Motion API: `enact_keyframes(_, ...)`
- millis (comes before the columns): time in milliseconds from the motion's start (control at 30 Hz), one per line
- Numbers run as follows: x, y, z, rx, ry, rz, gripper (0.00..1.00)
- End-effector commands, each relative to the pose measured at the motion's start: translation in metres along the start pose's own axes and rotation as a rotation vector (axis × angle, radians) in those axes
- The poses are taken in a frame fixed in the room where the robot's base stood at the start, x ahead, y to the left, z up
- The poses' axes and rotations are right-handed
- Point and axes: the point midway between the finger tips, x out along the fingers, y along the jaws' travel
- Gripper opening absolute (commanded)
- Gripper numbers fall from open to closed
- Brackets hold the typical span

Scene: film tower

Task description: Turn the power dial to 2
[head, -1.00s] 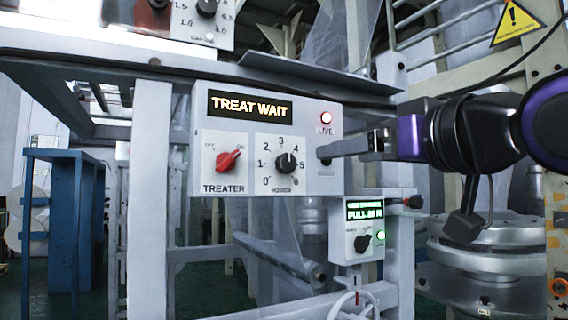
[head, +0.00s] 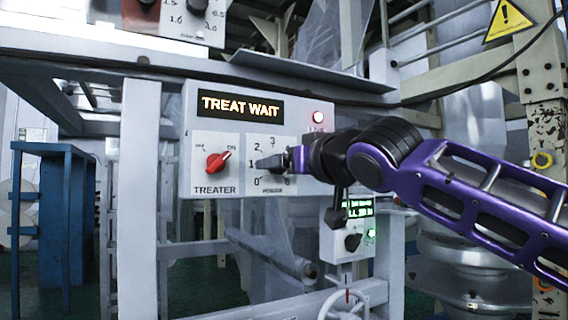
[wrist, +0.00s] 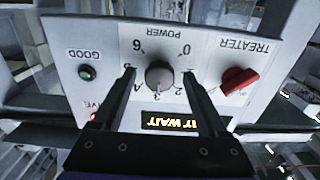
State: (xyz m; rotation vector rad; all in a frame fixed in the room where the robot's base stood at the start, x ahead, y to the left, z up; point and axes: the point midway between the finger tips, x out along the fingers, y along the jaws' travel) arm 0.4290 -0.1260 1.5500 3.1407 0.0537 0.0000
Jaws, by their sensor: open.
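The treater panel (head: 228,135) is a light grey box with a lit "TREAT WAIT" display. My gripper (wrist: 159,72) is open, with one finger on each side of the dial. I cannot tell whether either finger touches it. The dial's pointer direction is unclear. In the head view my gripper (head: 276,163) covers the dial and the right part of its scale; the marks 0, 1 and 2 show.
A red treater switch (head: 218,161) sits left of the dial, and also shows in the wrist view (wrist: 238,82). A smaller box (head: 345,240) with a green display hangs below. A grey ledge (head: 290,75) juts out above.

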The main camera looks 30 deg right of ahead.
Motion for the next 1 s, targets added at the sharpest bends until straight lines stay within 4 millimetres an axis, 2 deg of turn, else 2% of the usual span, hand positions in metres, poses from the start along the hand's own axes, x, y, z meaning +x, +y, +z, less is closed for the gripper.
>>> enact_keyframes(200, 0.0003, 0.0002, 0.0, 0.0, 0.0, 0.0, 0.76)
enact_keyframes(233, 0.0002, 0.0002, 0.0, 0.0, 0.0, 0.0, 0.72)
enact_keyframes(633, 0.0, 0.0003, 0.0, 0.0, 0.0, 0.0, 0.0)
enact_keyframes(1000, -0.0001, 0.001, 0.0004, -0.044, 0.0, 0.002, 0.0)
